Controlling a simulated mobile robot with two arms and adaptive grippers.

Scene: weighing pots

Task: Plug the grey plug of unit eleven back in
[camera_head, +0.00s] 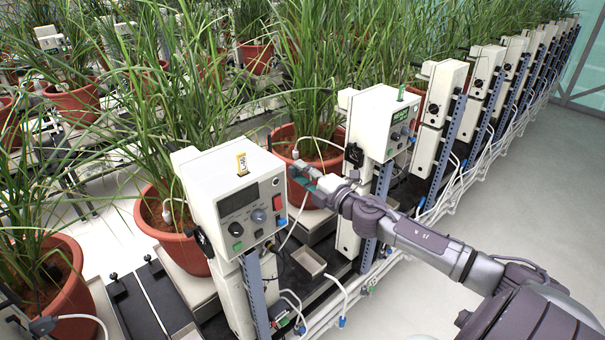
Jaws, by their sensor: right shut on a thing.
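My right gripper (299,174) is shut, between the two nearest control units and beside the front one's right edge. A pale cable (296,222) hangs down from the fingers. The plug at its end is mostly hidden by the fingers, so its colour cannot be told. The second unit (371,104) carries a green tag (401,92). The tag numbers are too small to read. My left gripper is out of view.
Potted grasses stand behind the units, with a terracotta pot (176,249) close to the front one. Blue uprights and white pipes (342,297) with loose cables run below. A small tray (308,262) lies between the units. The floor (500,185) at right is clear.

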